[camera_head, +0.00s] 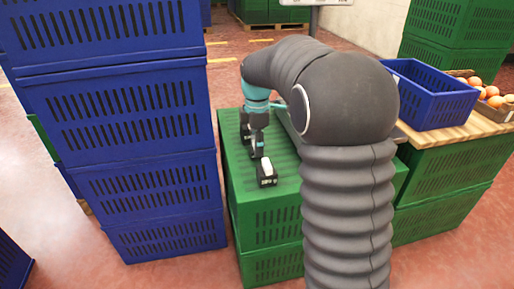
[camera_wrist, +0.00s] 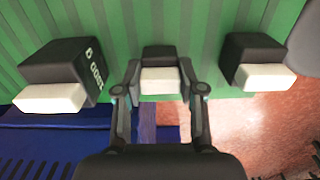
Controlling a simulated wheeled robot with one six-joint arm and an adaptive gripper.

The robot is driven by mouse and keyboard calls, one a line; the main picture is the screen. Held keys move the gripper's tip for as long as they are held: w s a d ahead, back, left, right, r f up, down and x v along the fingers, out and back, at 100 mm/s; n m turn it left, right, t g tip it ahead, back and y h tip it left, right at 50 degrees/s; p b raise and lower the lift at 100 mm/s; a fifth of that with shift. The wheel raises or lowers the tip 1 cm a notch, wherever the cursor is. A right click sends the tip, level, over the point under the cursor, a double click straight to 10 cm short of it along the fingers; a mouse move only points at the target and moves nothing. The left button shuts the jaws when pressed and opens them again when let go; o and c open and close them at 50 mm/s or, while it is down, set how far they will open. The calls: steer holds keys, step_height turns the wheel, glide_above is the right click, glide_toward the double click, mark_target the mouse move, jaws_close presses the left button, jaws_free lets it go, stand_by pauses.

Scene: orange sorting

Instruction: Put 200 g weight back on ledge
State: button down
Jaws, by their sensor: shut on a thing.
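Three dark block weights with white parts are in a row in the wrist view. My gripper (camera_wrist: 160,72) is shut on the middle weight (camera_wrist: 158,56), with one finger on each side. The right weight (camera_wrist: 255,56) stands apart from my fingers. In the head view my gripper (camera_head: 257,150) points down over the green crate top (camera_head: 285,190), and the near weight (camera_head: 267,173) sits in front of it. I cannot tell whether the held weight touches the crate, or which is the 200 g one.
A tall stack of blue crates (camera_head: 140,130) stands close on the left. A blue bin (camera_head: 430,92) and a wooden box of oranges (camera_head: 493,98) are on a wooden top at the right. My arm hides part of the green crates. Red floor (camera_head: 205,268) shows in front.

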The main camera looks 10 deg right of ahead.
steer(key=shift+f, duration=0.35)
steer(key=shift+f, duration=0.15)
steer(key=c, duration=0.7)
jaws_free()
